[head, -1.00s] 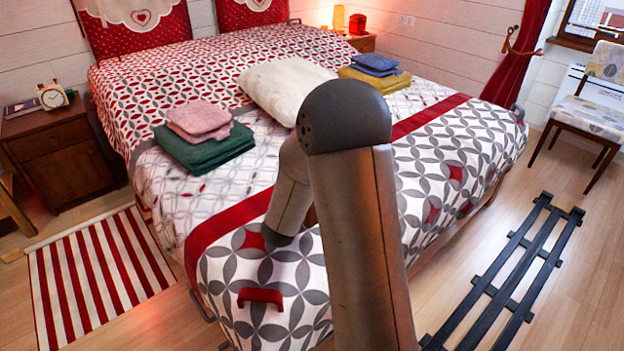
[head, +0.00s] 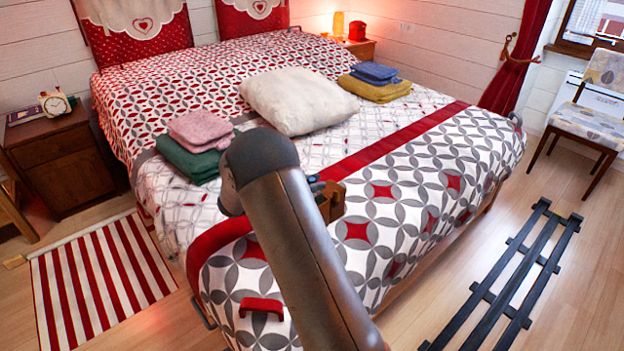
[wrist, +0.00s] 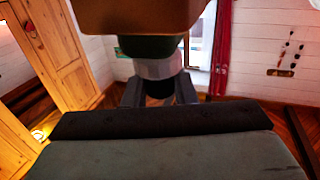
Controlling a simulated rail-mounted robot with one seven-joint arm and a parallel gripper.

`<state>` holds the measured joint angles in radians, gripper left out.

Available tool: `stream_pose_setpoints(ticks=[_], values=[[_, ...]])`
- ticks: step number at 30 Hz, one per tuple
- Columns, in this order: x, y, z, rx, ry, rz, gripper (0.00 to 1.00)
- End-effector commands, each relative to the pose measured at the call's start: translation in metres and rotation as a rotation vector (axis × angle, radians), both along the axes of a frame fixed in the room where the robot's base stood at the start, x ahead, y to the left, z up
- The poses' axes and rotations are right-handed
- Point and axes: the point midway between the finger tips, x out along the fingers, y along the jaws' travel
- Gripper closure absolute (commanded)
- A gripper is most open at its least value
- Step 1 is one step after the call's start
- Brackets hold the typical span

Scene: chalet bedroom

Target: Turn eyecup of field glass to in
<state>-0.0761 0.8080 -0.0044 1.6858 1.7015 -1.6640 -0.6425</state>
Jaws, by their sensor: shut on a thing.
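In the wrist view the field glass (wrist: 156,68) is partly visible, with a green band above a pale ring and a darker end. A tan-brown block-like part (wrist: 140,14) fills the top of that view; I cannot tell whether it belongs to the field glass. My gripper (wrist: 159,93) has a grey finger on each side of the dark end and is shut on the field glass there. The eyecup's turn position cannot be read. In the head view my arm hides most of the gripper area; a brown wooden-looking piece (head: 331,203) shows just right of it.
The bed (head: 400,200) lies beneath my arm. A white pillow (head: 297,101), pink and green towels (head: 190,158), blue and yellow towels (head: 375,88) and a red handle-shaped thing (head: 261,306) lie on it. A chair (head: 590,110) stands at the right.

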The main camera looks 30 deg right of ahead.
Motion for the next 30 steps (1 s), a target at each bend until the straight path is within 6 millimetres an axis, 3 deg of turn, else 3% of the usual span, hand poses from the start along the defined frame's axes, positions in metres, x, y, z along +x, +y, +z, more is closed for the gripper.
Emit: stream_pose_setpoints(ticks=[9,25,26,27,30], values=[[0.0000,-0.0006,0.0006,-0.001,-0.001,-0.113,0.98],[-0.0003,-0.0006,0.0002,-0.001,-0.001,-0.133,0.98],[-0.0003,-0.0006,0.0002,-0.001,-0.001,-0.133,0.67],[-0.0003,-0.0006,0.0002,-0.001,-0.001,-0.133,0.56],[-0.0003,-0.0006,0.0002,-0.001,-0.001,-0.133,0.55]])
